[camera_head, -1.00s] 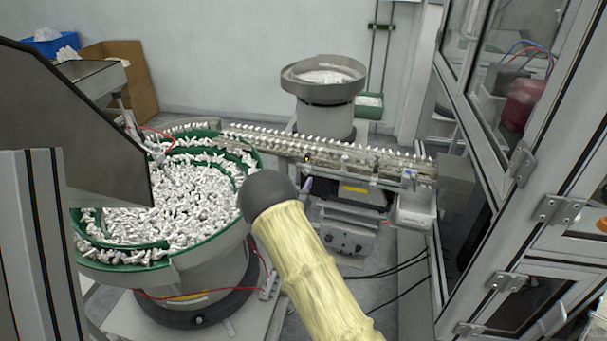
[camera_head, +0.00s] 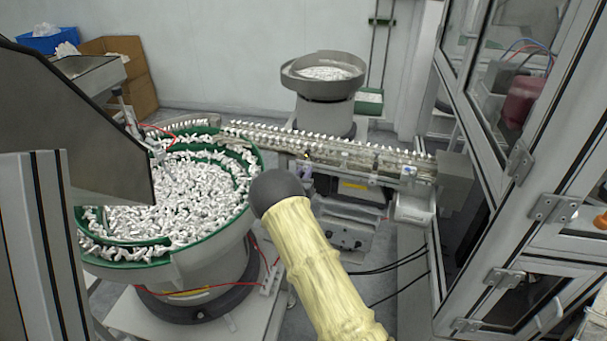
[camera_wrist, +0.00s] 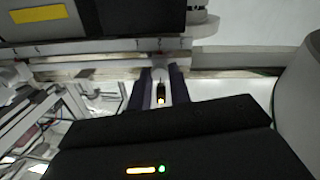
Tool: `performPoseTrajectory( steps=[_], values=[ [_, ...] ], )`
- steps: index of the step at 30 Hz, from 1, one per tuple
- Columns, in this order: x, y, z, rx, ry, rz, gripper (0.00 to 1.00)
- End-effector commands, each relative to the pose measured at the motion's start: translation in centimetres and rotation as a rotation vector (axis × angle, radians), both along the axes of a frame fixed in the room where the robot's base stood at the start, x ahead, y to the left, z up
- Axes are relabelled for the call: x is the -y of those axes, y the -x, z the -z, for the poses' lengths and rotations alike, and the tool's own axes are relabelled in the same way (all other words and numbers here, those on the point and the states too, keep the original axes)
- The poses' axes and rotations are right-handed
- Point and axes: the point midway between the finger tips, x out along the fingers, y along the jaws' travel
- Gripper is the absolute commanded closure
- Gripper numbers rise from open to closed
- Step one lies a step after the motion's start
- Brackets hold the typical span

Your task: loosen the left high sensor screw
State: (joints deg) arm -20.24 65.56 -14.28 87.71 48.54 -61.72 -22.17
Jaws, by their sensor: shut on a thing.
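My gripper shows in the wrist view (camera_wrist: 160,76) with two dark purple fingers reaching up to the rail. Its fingertips close on a small pale part, which I take as the left high sensor screw (camera_wrist: 160,73). In the head view, a purplish finger of mine shows at the left part of the conveyor track, beside a small orange-yellow spot (camera_head: 307,155). The screw is too small to make out there, and my arm hides much of the area below.
The track (camera_head: 340,148) carries a row of white caps. A green-rimmed feeder bowl (camera_head: 165,250) full of white parts is at left; a grey bowl (camera_head: 323,88) stands behind. A framed glass cabinet (camera_head: 520,150) stands at right. Cables cross the floor.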

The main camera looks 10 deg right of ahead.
Motion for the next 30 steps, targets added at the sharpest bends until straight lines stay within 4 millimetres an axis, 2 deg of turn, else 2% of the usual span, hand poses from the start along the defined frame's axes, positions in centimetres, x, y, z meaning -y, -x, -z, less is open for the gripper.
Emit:
performPoseTrajectory(
  steps=[14, 30],
  values=[
    [-0.06, 0.01, 0.19, -0.071, 0.13, -0.001, 1.0],
    [-0.13, 0.03, 0.16, -0.296, 0.547, -0.002, 1.0]
  ],
)
